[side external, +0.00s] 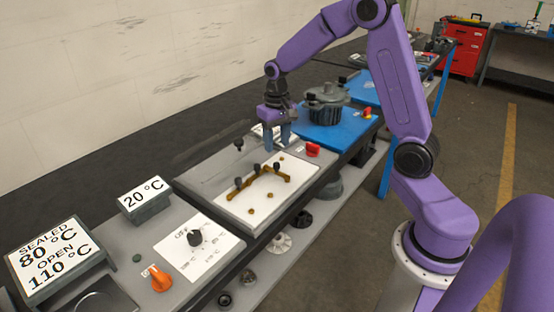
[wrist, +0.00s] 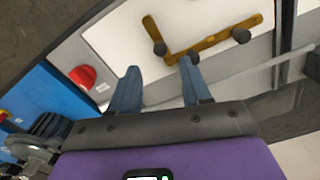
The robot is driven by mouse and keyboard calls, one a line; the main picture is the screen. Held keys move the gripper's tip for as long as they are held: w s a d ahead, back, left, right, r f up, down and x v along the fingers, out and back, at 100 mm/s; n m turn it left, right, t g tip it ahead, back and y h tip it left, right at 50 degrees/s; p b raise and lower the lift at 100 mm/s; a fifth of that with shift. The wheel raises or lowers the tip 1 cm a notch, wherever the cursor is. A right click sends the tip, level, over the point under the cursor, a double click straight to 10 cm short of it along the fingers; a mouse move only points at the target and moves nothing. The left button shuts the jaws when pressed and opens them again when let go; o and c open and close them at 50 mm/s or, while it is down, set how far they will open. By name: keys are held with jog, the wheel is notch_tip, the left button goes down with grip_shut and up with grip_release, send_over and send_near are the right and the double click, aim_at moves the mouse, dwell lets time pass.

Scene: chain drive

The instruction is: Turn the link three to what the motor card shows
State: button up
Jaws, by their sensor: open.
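Brass-coloured links (side external: 262,179) form a bent chain on a white board (side external: 233,209), with several black knobs on them. In the wrist view the links (wrist: 215,39) make a corner, with a black knob (wrist: 160,48) near the bend and another knob (wrist: 241,36) along the long arm. I cannot tell which link is number three. My gripper (side external: 281,145) is open and empty, pointing down at the far end of the board; its fingers (wrist: 160,74) are spread apart in the wrist view. A pale card (side external: 262,129) behind my gripper is partly hidden and unreadable; I cannot identify the motor card.
A red button (side external: 312,150) sits beside the board's far right corner. A dark ribbed housing (side external: 326,96) stands on a blue panel (side external: 330,136) beyond. A thin black-topped post (side external: 239,145) stands left.

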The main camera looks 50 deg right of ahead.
aim_at(277, 163)
notch_tip(277, 163, down, 7)
jog(key=shift+r, duration=0.1)
dwell(0.3)
grip_shut()
